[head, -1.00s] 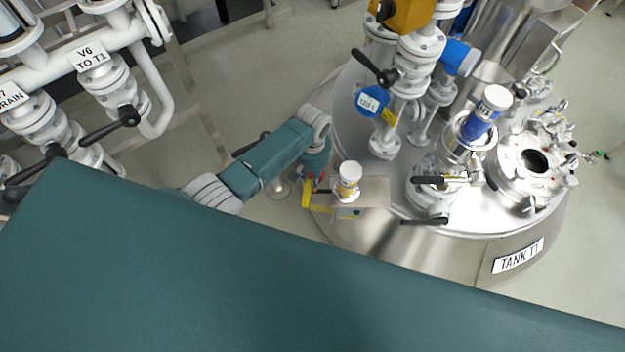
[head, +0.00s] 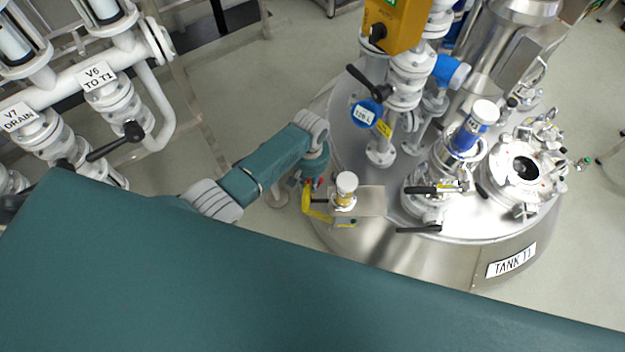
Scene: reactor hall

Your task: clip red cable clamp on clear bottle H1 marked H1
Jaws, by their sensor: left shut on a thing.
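My left arm reaches in from the left in the head view. Its gripper (head: 313,183) is small and partly hidden below the wrist. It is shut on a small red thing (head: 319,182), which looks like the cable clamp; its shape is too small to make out. Just right of the gripper, a small bottle with a white cap and a pale yellowish body (head: 345,194) stands upright on a metal ledge (head: 371,201). The red thing appears apart from it. No H1 mark is readable on it, so I cannot tell whether it is bottle H1. My right gripper is not in view.
A yellow bent bar (head: 308,200) is close below the gripper. Tank T1 (head: 455,258) fills the right, carrying valves with black levers, an orange box (head: 398,22) and a white-capped blue-labelled cylinder (head: 469,132). White pipes (head: 70,72) with valves stand at left.

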